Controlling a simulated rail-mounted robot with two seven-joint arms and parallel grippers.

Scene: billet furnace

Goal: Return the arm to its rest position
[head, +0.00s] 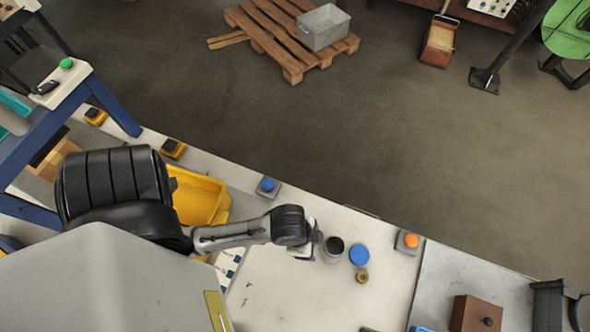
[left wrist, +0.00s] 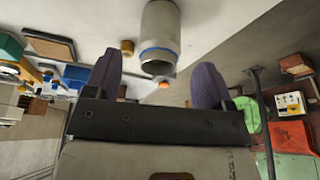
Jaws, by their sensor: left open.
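My left arm comes in from the left in the head view. Its gripper (head: 308,246) is over the white bench top (head: 290,292), just left of a grey metal canister (head: 333,250) with a dark open top. In the left wrist view the two purple fingers of my left gripper (left wrist: 157,82) stand wide apart. The canister (left wrist: 160,32) shows beyond them, roughly in line with the gap. Nothing is held. I cannot tell how close the fingers are to the canister. My right gripper is not in view.
A blue round lid (head: 359,255) and a small brass piece (head: 362,277) lie right of the canister. An orange button (head: 409,241) and a blue button (head: 268,185) sit along the bench edge. A yellow bin (head: 205,200) stands beside my arm.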

